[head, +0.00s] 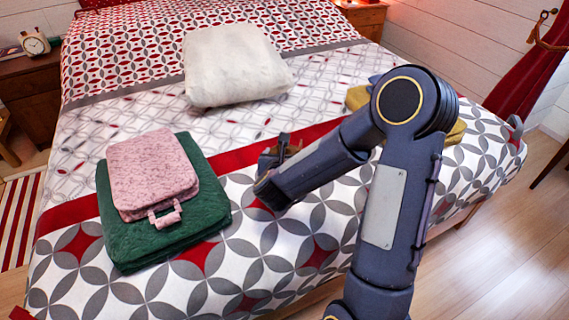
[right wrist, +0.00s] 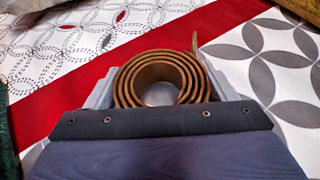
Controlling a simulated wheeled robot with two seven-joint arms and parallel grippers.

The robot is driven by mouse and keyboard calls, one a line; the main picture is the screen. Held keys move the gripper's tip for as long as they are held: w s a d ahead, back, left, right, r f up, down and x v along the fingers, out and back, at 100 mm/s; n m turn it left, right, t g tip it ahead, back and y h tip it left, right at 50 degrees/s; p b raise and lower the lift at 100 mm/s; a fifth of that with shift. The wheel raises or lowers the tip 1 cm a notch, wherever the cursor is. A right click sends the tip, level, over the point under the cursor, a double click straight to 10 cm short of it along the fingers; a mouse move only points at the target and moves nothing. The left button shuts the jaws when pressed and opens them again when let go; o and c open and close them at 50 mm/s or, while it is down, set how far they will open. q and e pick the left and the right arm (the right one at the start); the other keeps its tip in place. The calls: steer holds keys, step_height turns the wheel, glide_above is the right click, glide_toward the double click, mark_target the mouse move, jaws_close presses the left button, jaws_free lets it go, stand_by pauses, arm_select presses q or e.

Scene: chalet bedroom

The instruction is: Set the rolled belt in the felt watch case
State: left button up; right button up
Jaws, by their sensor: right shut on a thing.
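The rolled belt (right wrist: 160,66) is a brown spiral coil with an open middle, seen in the right wrist view. My right gripper (head: 279,153) is shut on it, with a grey finger on each side of the coil. In the head view the gripper is over the bed's patterned cover, right of the green folded quilt; its height above the cover is hard to tell. I cannot make out the felt watch case for certain. A mustard-coloured thing (head: 359,98) lies behind my right arm, mostly hidden by it. My left gripper is not in view.
A pink folded piece with a small strap (head: 153,172) lies on the green quilt (head: 200,220) at the left. A cream cushion (head: 236,66) lies farther back. A clock (head: 34,43) stands on the nightstand. The bed cover in front of the cushion is mostly clear.

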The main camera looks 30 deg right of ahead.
steer(key=shift+f, duration=1.2)
steer(key=shift+f+b, duration=0.2)
steer(key=shift+b, duration=0.2)
steer(key=o, duration=1.1)
steer(key=shift+c, duration=0.2)
